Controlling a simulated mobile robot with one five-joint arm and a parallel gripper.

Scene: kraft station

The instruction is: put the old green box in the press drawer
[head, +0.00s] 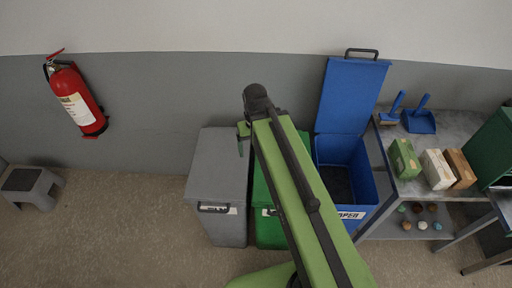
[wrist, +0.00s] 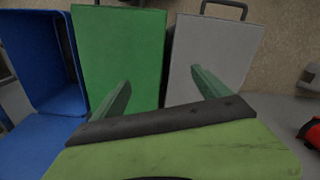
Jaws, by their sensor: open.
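The green box (head: 404,158) stands on the grey shelf table at the right in the head view, left of a white box and a brown box. A dark green cabinet-like body (head: 492,143), possibly the press, is cut off by the right edge; I cannot make out its drawer clearly. My gripper (head: 243,140) is over the bins, well left of the green box. In the wrist view my gripper (wrist: 160,82) is open, with two green fingers apart and nothing between them. The green box does not show in the wrist view.
A grey bin (head: 218,180), a lidded green bin (head: 267,218) and an open blue bin (head: 362,205) stand left of the table (head: 455,125). The blue lid (head: 350,95) stands upright. A blue brush and dustpan (head: 419,121) lie behind the boxes.

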